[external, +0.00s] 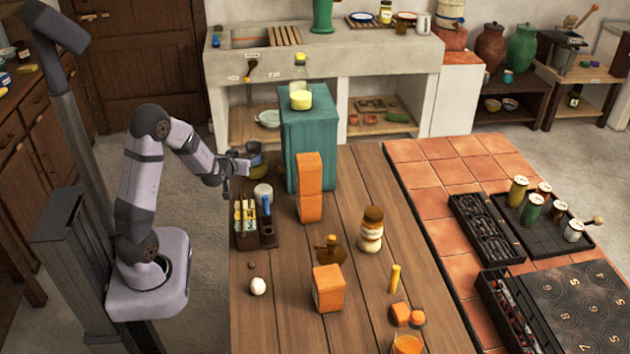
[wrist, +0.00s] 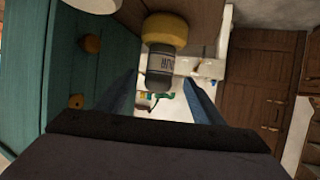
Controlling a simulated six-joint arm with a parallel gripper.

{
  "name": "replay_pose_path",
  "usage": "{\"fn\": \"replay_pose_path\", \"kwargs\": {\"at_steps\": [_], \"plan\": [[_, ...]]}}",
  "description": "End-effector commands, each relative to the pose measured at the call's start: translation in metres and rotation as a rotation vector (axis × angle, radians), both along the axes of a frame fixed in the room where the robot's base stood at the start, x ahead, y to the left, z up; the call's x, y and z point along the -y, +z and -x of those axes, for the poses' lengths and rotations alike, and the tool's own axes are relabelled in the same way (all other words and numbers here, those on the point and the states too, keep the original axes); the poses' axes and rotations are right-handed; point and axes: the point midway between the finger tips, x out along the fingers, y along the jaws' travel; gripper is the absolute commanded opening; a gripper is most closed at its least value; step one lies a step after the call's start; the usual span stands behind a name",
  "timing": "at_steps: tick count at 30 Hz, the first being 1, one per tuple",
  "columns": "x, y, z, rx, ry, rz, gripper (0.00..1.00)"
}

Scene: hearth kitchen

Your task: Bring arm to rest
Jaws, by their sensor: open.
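My gripper (external: 238,165) is open above the left far part of the wooden table, just left of the teal cabinet (external: 306,140). In the wrist view its two blue fingers (wrist: 162,80) stand apart. A small jar with a yellow part and a dark grey labelled body (wrist: 166,62) appears between or just beyond the fingertips. The jar (external: 255,154) also shows right beside the fingertips in the external view. I cannot tell whether the fingers touch it or what it rests on. My arm is bent at the elbow and reaches right from its base.
Close below my gripper are a white-topped container (external: 262,190) and a dark caddy (external: 256,238). Orange boxes (external: 309,190) (external: 328,288), a stacked jar (external: 371,230) and a white egg (external: 258,286) stand on the table (external: 350,190). Open floor lies left of the table.

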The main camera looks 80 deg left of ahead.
Motion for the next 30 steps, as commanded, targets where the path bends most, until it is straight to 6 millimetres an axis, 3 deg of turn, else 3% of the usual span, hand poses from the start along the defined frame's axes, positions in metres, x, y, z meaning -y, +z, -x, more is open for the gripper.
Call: {"fn": "replay_pose_path", "kwargs": {"at_steps": [11,17,23,26,30], "plan": [[0.000,0.000,0.000,0.000,0.000,0.000,0.62],[0.013,0.009,-0.016,0.034,-0.034,0.053,0.62],[0.066,0.033,-0.055,0.109,-0.126,0.246,0.62],[0.107,0.049,-0.072,0.130,-0.171,0.381,0.62],[0.177,0.061,-0.081,0.077,-0.234,0.565,0.62]]}}
